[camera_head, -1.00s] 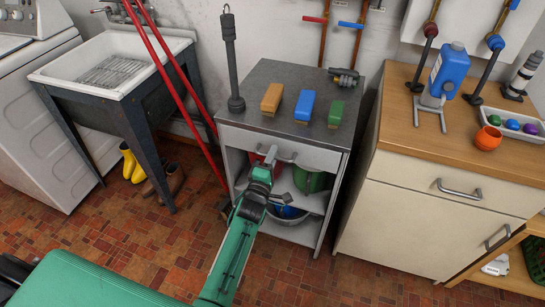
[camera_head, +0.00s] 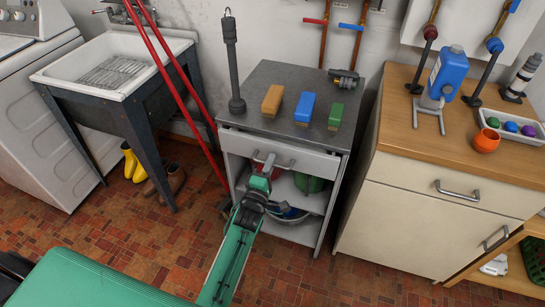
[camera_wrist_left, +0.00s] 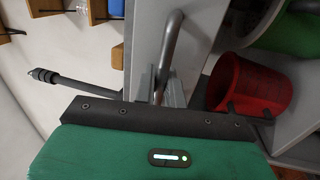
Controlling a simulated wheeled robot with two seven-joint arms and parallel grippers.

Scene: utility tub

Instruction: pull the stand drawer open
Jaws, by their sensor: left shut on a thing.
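The stand drawer (camera_head: 308,161) has a pale grey front under the metal top of the stand (camera_head: 262,95). Its front stands slightly out from the stand, so it is open a little. The bar handle (camera_head: 276,161) runs across the front and also shows in the left wrist view (camera_wrist_left: 171,45). My left gripper (camera_head: 262,172) is shut on the handle; in the left wrist view its fingers (camera_wrist_left: 167,90) close around the bar. The gripper hides the handle's left part. My right gripper is not in view.
A red bucket (camera_wrist_left: 250,85) is on the shelf below. A cream cabinet (camera_head: 430,208) stands close on the right, red poles (camera_head: 181,88) on the left.

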